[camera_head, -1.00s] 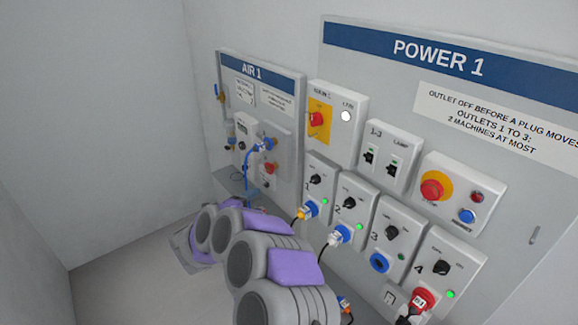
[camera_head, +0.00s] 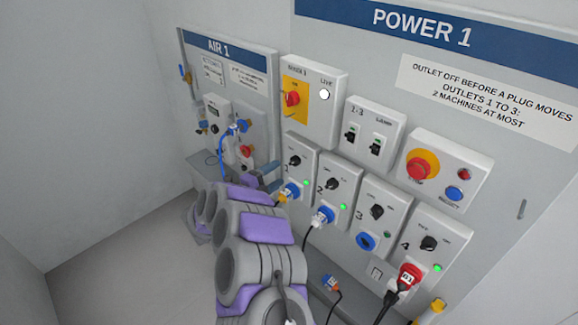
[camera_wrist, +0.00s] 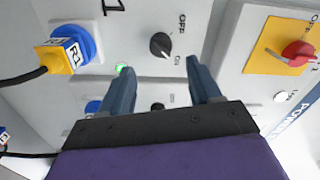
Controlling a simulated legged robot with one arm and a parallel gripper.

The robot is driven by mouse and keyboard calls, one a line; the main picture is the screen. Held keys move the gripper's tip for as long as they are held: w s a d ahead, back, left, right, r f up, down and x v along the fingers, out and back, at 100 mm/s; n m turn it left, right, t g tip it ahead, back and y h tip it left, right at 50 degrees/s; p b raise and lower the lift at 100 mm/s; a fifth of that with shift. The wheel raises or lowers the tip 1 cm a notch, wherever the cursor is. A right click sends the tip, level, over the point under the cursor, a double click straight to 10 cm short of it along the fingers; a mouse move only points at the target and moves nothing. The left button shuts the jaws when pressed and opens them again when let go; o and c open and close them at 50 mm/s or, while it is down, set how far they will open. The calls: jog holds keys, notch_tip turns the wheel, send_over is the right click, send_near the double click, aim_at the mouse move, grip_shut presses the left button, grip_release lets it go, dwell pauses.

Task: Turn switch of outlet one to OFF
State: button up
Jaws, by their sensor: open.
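Outlet one (camera_head: 302,150) is a light grey box at the left of the outlet row on the POWER 1 panel. Its black rotary switch (camera_wrist: 160,45) shows between the OFF and ON labels in the wrist view, its pale mark towards ON. The switch also shows in the head view (camera_head: 294,160). The green lamp (camera_wrist: 121,67) is lit. A yellow plug marked R1 (camera_wrist: 58,56) sits in the blue socket (camera_wrist: 85,40). My gripper (camera_wrist: 160,66) is open and empty, its blue fingers either side of the switch in the picture, apparently short of it.
Outlets two (camera_head: 333,190), three (camera_head: 380,215) and four (camera_head: 432,245) step down to the right. A red emergency button (camera_head: 422,166) and a yellow-backed red main switch (camera_head: 292,98) are above. The AIR 1 panel (camera_head: 255,72) is at left. A loose blue-orange plug (camera_head: 331,284) lies low.

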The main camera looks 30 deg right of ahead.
aim_at(292, 164)
jog(key=x, duration=0.7)
jog(key=shift+c, duration=0.2)
jog(key=c, duration=1)
